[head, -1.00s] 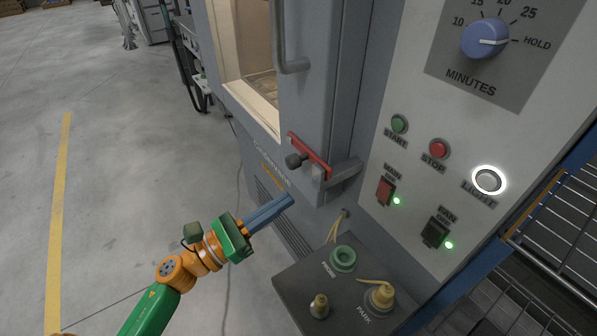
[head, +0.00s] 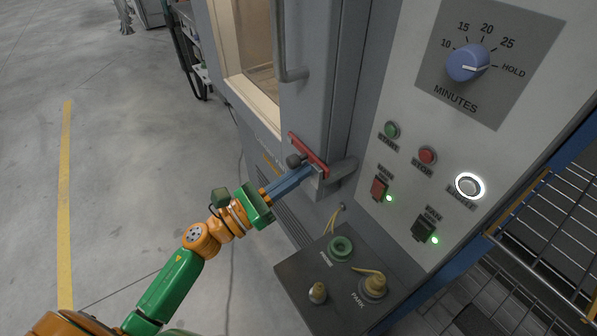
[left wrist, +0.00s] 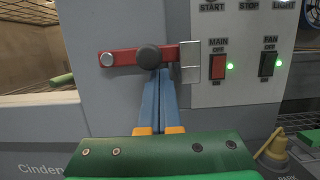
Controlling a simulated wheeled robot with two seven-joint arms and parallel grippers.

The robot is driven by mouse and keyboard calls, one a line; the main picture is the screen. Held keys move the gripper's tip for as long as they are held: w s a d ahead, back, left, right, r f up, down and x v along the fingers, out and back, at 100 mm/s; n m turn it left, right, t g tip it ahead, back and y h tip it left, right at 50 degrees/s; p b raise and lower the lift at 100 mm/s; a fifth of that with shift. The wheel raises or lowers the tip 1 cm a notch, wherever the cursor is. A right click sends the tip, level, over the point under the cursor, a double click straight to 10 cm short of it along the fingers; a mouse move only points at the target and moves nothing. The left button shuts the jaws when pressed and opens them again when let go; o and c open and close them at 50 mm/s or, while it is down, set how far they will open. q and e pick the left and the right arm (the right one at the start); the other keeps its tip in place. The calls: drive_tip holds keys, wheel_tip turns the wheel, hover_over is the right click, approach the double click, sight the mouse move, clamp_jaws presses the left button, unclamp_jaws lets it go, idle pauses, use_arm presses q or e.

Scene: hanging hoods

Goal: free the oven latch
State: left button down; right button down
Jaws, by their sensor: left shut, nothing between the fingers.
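The oven latch is a red bar (head: 307,153) with a dark round knob (head: 294,160), low on the grey oven door. In the left wrist view the red bar (left wrist: 122,57) lies level, its right end at a metal catch (left wrist: 190,62) on the frame, and the knob (left wrist: 149,58) sits near its middle. My left gripper (head: 306,172) is shut and empty, its blue fingers just under the bar and knob. In the left wrist view the fingertips (left wrist: 159,72) reach up to the knob's underside; I cannot tell whether they touch. My right gripper is not in view.
The control panel (head: 405,150) with dial, START, STOP, MAIN and FAN controls is right of the latch. A dark box (head: 300,275) with knobs juts out below. The vertical door handle (head: 281,50) is above. Open floor (head: 130,170) lies to the left.

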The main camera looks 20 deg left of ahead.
sight(306, 122)
use_arm(q)
drive_tip(key=shift+d+r+n, duration=0.1)
drive_tip(key=shift+r+n, duration=0.15)
drive_tip(key=shift+n, duration=0.15)
